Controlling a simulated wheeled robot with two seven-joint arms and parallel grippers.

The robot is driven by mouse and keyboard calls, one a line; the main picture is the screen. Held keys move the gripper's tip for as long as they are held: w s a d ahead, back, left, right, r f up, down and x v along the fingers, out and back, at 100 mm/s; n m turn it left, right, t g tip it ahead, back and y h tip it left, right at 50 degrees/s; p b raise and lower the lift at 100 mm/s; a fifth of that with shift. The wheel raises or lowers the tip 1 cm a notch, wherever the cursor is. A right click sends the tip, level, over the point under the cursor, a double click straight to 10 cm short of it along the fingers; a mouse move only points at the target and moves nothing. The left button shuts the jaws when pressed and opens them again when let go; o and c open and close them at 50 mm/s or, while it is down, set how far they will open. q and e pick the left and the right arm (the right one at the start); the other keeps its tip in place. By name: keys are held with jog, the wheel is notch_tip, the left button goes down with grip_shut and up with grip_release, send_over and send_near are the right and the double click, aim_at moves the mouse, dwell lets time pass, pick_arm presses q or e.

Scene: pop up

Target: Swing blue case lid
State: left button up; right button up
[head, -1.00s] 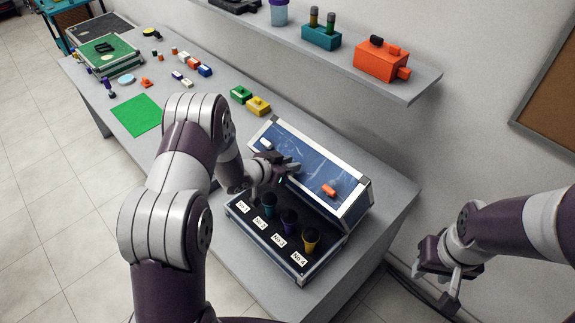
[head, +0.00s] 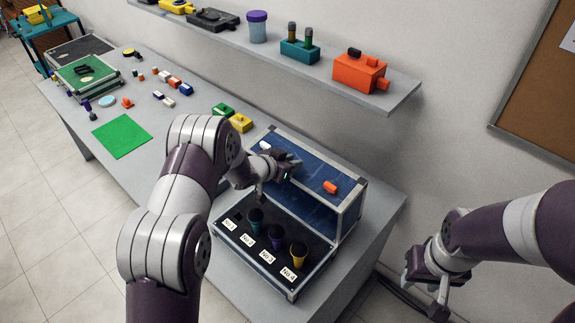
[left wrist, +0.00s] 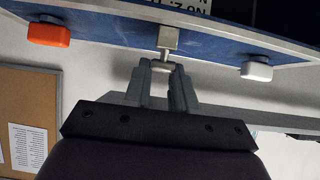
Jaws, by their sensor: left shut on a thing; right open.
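The blue case (head: 281,287) stands at the near end of the grey table, open, with silver metal edges. Its blue lid (head: 348,218) is raised behind the base, with an orange latch (head: 331,187) and a white latch (head: 265,145) along its edge. My left gripper (head: 284,176) is at the lid's edge between the latches. In the left wrist view its fingers (left wrist: 165,78) are shut on a small metal tab (left wrist: 168,38) on the lid. My right gripper (head: 425,290) is open and empty, right of the table.
The base holds teal, purple and yellow round-topped pieces (head: 298,250) beside number labels. A wall shelf (head: 400,92) with an orange box (head: 360,74) hangs behind. A green mat (head: 122,136), small blocks and a green case (head: 86,76) lie farther left.

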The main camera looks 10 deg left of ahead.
pick_arm(q)
jog(key=shift+w+r, duration=0.1)
jog(key=shift+w+d, duration=0.45)
jog(key=shift+w, duration=0.25)
jog(key=o, duration=0.9)
jog(key=shift+w, duration=0.1)
